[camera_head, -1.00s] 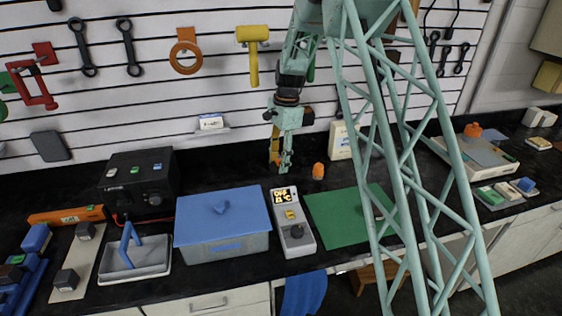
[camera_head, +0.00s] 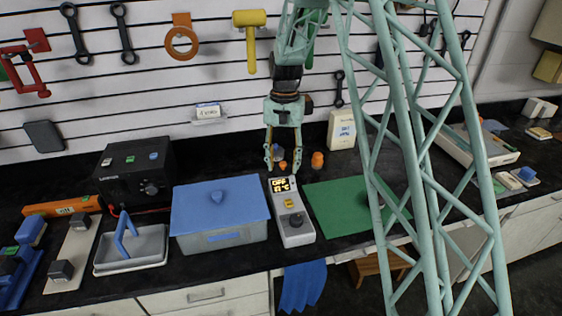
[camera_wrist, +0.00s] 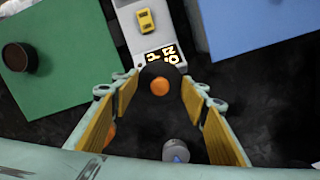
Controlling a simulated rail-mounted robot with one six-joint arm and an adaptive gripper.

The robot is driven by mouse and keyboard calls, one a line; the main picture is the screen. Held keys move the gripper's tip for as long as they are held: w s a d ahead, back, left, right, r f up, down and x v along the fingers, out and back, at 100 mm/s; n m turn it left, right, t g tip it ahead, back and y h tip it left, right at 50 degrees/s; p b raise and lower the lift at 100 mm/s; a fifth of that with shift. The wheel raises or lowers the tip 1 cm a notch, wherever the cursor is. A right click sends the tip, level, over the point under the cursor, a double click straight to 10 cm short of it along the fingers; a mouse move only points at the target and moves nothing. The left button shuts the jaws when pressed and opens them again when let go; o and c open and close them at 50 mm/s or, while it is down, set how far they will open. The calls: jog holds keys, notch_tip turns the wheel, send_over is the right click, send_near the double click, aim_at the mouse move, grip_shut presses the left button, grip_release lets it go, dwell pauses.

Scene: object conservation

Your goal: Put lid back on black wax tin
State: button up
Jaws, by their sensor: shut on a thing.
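My gripper (camera_wrist: 159,93) is shut on a round black lid with an orange knob (camera_wrist: 160,86), held between its two yellow-padded fingers. In the head view, my gripper (camera_head: 282,170) hangs behind the grey hot plate, with the orange knob between its fingertips. The open black tin (camera_wrist: 18,57), dark-walled with a brown inside, stands on the green mat (camera_wrist: 55,85), at the left of the wrist view. The lid is apart from the tin. In the head view the green mat (camera_head: 330,210) lies right of the hot plate, partly behind my lattice structure, which hampers sight of the tin.
The grey hot plate (camera_head: 294,228) with a lit display stands close to my gripper. A blue-lidded box (camera_head: 220,207) is left of it. A small orange-topped item (camera_head: 317,160) and a grey item with a blue mark (camera_wrist: 175,151) stand near my gripper. The mat's near part looks clear.

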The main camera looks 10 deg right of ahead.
jog(key=shift+s+d+n+b, duration=0.1)
jog(key=shift+s+n+b, duration=0.5)
jog(key=shift+s+n, duration=1.95)
jog(key=shift+w+d, duration=0.1)
jog(key=shift+d, duration=0.05)
